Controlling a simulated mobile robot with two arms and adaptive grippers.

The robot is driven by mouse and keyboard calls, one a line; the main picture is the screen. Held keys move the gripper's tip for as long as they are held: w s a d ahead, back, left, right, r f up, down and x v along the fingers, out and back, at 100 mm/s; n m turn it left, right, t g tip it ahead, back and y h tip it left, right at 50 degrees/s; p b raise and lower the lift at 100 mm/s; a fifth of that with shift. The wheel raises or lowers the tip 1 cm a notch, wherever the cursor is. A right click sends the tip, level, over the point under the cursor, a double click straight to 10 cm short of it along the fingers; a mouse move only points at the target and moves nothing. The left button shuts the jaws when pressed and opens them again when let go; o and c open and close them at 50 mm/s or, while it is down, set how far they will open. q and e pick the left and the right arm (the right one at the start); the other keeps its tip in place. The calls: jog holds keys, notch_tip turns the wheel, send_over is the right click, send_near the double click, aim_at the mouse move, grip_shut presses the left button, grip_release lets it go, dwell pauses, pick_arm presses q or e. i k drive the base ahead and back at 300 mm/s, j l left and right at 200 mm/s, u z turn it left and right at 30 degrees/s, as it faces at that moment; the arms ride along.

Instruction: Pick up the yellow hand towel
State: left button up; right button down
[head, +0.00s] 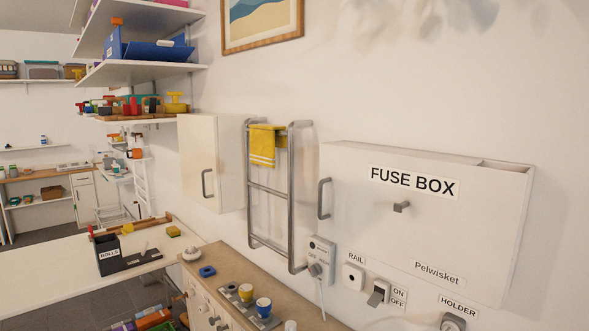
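The yellow hand towel (263,146) hangs over the upper part of a grey metal towel rail (291,200) on the wall, near the middle of the head view. It has pale stripes near its lower edge and drapes down the front of the rail. Neither of my grippers shows in the head view.
A white cabinet (208,165) stands left of the rail. The fuse box (430,235) is on the wall to its right. Below are a wooden counter (225,258) with cups (263,307), a wall unit (319,262) and a white table (60,275).

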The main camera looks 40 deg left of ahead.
aim_at(263, 141)
jog(key=u, duration=1.6)
jog(key=i+j+z, duration=0.1)
jog(key=j, duration=0.25)
jog(key=i+j+z, duration=0.1)
jog(key=i+j, duration=0.15)
jog(key=i+j+z, duration=0.1)
jog(key=j, duration=0.4)
jog(key=i+j+z, duration=0.1)
jog(key=j, duration=0.25)
jog(key=i+j+z, duration=0.1)
jog(key=j, duration=0.3)
jog(key=i, duration=0.1)
